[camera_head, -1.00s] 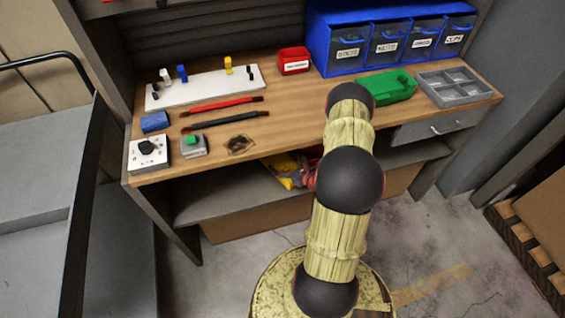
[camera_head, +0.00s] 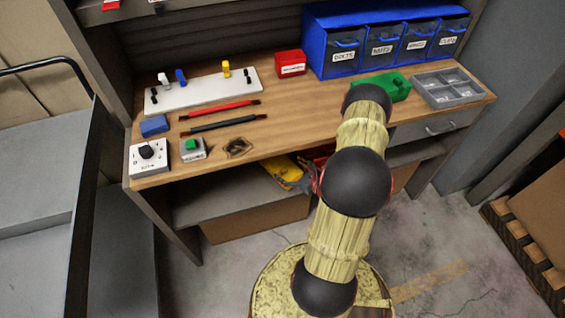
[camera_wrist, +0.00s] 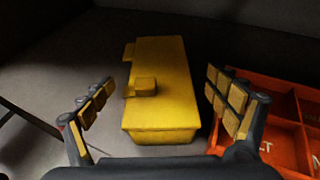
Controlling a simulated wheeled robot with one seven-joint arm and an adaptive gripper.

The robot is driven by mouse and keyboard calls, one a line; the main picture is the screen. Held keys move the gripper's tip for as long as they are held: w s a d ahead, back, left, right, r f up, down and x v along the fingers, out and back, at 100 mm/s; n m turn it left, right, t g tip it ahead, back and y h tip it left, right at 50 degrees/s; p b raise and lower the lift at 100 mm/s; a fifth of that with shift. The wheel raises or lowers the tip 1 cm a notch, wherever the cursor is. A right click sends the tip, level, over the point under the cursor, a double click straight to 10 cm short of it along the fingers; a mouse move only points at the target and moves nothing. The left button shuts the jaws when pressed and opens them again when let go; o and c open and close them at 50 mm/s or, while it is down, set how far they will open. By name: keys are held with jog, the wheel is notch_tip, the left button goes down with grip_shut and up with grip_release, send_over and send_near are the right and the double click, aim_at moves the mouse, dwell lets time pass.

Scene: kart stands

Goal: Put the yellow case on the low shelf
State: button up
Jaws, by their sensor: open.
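The yellow case (camera_wrist: 165,85) lies on the low shelf (camera_wrist: 60,75) under the workbench, between the spread fingers of my gripper (camera_wrist: 160,100) in the wrist view. My gripper is open, with a visible gap on each side of the case. In the head view the yellow case (camera_head: 283,171) shows partly below the bench edge, on the low shelf (camera_head: 225,195). The bench top and my arm hide the rest of it.
An orange-red divided tray (camera_wrist: 285,125) is close to the right finger on the shelf. The bench top (camera_head: 290,120) overhangs the shelf and holds a green case (camera_head: 385,87), a grey divided tray (camera_head: 448,88) and blue drawers (camera_head: 390,42). The left part of the shelf is clear.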

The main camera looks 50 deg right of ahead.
jog(key=p+v, duration=0.1)
jog(key=v, duration=0.4)
jog(key=shift+s+a+r, duration=0.1)
jog(key=shift+s, duration=0.3)
